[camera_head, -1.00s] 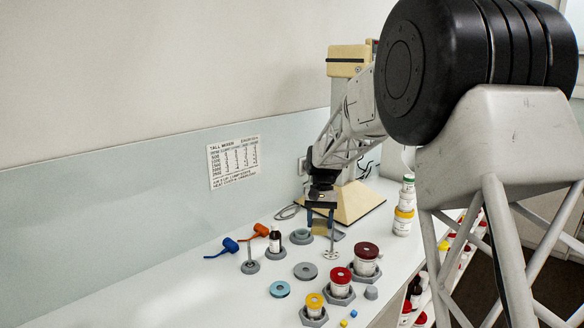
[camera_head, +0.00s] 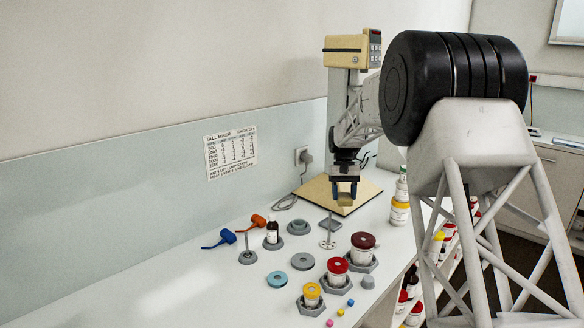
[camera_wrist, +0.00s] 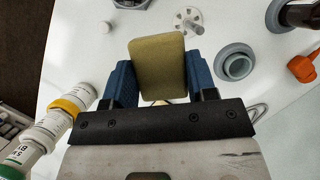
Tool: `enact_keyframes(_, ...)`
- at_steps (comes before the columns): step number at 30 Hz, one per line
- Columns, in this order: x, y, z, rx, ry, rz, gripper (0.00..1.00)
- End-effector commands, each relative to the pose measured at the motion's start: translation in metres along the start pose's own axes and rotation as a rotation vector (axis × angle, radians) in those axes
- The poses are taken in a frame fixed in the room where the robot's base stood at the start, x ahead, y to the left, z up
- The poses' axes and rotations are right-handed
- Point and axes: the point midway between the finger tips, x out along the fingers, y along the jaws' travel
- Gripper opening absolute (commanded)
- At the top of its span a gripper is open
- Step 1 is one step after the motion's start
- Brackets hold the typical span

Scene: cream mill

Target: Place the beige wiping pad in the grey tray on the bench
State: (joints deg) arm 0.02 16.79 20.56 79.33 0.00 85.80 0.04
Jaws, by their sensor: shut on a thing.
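The beige wiping pad (camera_wrist: 158,66) is clamped between the blue fingers of my gripper (camera_wrist: 160,75) in the wrist view. In the head view the pad (camera_head: 345,200) hangs under my gripper (camera_head: 344,190), above the bench and in front of the mixer's base plate. A small flat grey square piece, which looks like the grey tray (camera_head: 331,224), lies on the bench just below and to the left of the gripper. I cannot make out its rim. In the wrist view I cannot identify the tray; the pad and gripper cover part of the bench.
The cream mixer (camera_head: 346,50) stands behind my gripper. Stacked jars (camera_head: 400,212) stand to the right. A spindle on a disc (camera_head: 328,242) stands in front of the grey piece. Red-lidded jars (camera_head: 362,250) and a dark bottle (camera_head: 272,233) are nearby. The bench's left front is clear.

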Motion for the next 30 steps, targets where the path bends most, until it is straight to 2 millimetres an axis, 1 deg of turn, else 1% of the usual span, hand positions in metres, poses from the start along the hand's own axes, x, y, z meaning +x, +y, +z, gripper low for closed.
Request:
enact_keyframes(5, 0.000, -0.001, -0.004, 0.029, 0.003, -0.012, 0.30)
enact_keyframes(11, -0.001, -0.005, -0.019, 0.140, 0.014, -0.057, 0.30)
enact_keyframes(24, -0.004, -0.018, -0.073, 0.561, 0.015, -0.231, 0.30)
enact_keyframes(30, -0.006, -0.020, -0.089, 0.686, 0.004, -0.283, 0.30)
